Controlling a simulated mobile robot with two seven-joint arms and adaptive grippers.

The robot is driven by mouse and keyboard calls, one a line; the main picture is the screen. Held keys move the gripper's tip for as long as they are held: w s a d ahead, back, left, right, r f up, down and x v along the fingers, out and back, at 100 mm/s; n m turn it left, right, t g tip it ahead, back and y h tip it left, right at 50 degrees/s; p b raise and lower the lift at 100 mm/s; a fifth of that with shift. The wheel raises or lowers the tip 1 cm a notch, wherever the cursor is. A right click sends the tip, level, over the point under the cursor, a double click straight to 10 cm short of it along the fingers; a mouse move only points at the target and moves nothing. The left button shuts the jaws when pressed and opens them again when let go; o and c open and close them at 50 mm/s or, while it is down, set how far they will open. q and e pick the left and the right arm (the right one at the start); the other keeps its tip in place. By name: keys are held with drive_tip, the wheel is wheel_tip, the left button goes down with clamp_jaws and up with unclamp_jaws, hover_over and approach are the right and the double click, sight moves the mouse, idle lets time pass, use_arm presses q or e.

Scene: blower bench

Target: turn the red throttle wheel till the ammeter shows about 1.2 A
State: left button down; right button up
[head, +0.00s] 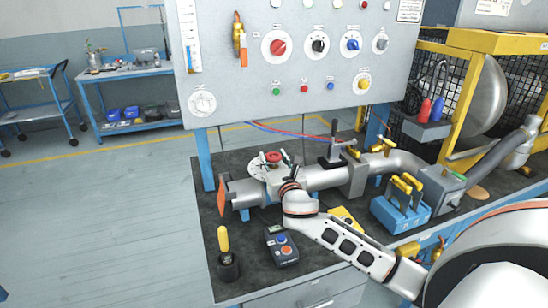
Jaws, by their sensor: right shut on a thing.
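The red throttle wheel (273,157) sits on a pale round plate on top of the grey metal pipe (322,178) on the bench. My right gripper (286,169) reaches in from the lower right and is shut at the wheel's right side. Its fingertips are small and partly hidden, so the exact contact is hard to see. A round white dial (202,103) is at the lower left of the grey panel. Its markings are too small to read, and I cannot tell whether it is the ammeter. My left gripper is not in view.
A dark box with blue and red buttons (282,246) and a yellow-handled tool in a holder (225,254) stand at the bench front. A blue caddy (400,208) is right of my arm. The grey panel (300,82) rises behind the pipe. Floor is clear at left.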

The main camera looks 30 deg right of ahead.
drive_tip(key=o, duration=1.1)
drive_tip(key=v, duration=1.2)
